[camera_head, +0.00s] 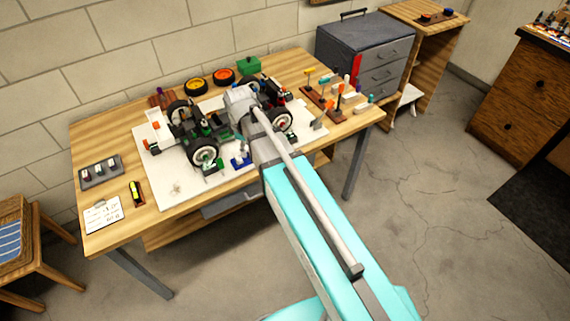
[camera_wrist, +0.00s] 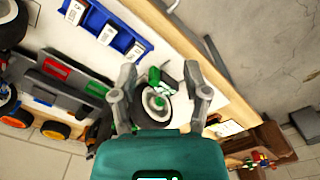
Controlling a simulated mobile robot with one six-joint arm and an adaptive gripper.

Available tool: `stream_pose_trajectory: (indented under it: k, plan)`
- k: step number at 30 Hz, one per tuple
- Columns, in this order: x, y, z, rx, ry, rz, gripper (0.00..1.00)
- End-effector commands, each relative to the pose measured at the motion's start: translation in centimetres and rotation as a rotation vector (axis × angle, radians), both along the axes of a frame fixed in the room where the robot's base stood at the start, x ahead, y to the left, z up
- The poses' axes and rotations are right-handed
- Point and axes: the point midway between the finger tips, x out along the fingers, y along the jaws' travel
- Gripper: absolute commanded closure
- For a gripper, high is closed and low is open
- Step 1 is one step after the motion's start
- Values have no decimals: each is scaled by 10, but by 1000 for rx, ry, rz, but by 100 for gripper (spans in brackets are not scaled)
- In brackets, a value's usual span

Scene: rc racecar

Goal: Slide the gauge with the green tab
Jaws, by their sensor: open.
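My gripper (camera_wrist: 160,74) is open in the wrist view, one finger on each side of a small green piece (camera_wrist: 154,76). Neither finger clearly touches it. Just below the green piece is a wheel with a pale hub (camera_wrist: 150,106), partly hidden by my gripper. I cannot tell whether the green piece is the gauge's tab; the gauge's body is not clear. Another green part (camera_wrist: 96,88) sits beside a red part (camera_wrist: 57,68) on dark grey blocks at the left. In the head view, my arm reaches over the racecar (camera_head: 205,130), and my fingertips are hidden.
The racecar stands on a white mat (camera_head: 170,190) on the wooden table (camera_head: 105,160). A blue tray (camera_wrist: 122,38) with white pieces is near the fingers. A tool rack (camera_head: 322,103) and grey drawer cabinet (camera_head: 352,52) are at the right.

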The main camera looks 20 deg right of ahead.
Motion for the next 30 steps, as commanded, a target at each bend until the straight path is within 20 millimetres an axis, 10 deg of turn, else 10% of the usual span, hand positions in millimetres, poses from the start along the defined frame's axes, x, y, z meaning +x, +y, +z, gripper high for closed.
stream_pose_trajectory:
  k: [30]
  plan:
    - [-82, -81, -1, 0, 0, -803, 40]
